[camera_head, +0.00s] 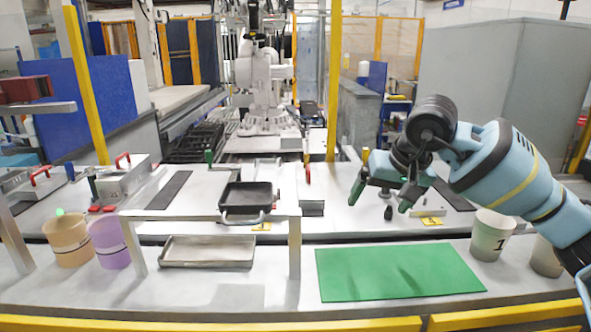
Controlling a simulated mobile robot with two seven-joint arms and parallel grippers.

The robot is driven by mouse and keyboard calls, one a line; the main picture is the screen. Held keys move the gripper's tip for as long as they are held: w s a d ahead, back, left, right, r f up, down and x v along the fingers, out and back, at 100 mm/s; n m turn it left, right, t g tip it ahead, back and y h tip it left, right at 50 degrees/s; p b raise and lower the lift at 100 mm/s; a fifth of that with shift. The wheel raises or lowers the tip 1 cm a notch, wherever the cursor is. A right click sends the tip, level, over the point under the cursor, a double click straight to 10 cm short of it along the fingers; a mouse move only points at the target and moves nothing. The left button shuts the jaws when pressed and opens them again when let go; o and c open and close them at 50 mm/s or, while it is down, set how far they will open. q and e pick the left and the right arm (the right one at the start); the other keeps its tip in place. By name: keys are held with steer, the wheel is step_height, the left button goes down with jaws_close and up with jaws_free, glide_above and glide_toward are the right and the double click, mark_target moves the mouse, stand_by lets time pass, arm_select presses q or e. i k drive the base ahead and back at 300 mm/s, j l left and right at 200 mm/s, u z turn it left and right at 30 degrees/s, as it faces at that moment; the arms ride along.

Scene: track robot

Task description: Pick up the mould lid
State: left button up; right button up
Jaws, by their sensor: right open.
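My right gripper (381,197) comes in from the right and hangs over the back work surface. Its green-tipped fingers are spread apart and hold nothing that I can see. A small dark upright piece (388,211) shows below and between the fingers; I cannot tell whether it belongs to the gripper or to a thing on the surface. A black square mould-like pan (246,197) with a light handle in front sits left of centre, well away from the gripper. I cannot tell for sure which piece is the mould lid. My left gripper is not in view.
A green mat (398,271) lies on the front bench, with a white cup (491,236) marked 1 to its right. A metal tray (208,251) lies under a metal frame (295,248). An orange cup (68,240) and a purple cup (110,243) stand left.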

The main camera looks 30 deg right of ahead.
mark_target(310, 196)
steer(key=i+l, duration=0.15)
steer(key=i, duration=0.7)
